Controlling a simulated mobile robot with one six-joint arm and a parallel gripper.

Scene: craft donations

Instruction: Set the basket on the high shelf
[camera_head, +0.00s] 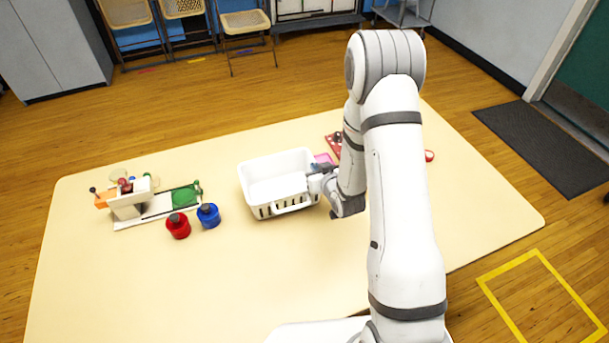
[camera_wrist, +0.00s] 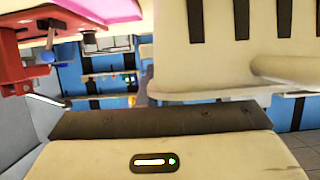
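The white basket (camera_head: 250,183) stands upright on the cream table, with slotted sides and a bar handle at its front. It looks empty inside. My gripper (camera_head: 320,184) is at the basket's right end, very close to its wall; I cannot tell whether it touches. In the wrist view the slotted basket wall (camera_wrist: 220,60) and its handle fill the upper right, just beyond my gripper's dark front edge. The fingers are not clear in either view. I cannot pick out the high shelf for certain; shelving (camera_wrist: 105,72) shows in the wrist view's background.
A red jar (camera_head: 178,227) and a blue jar (camera_head: 208,216) stand left of the basket, near a white stand (camera_head: 130,204) with a green pad. A pink item (camera_head: 324,158) and a red item (camera_head: 333,143) lie behind my gripper. The table's front left is clear.

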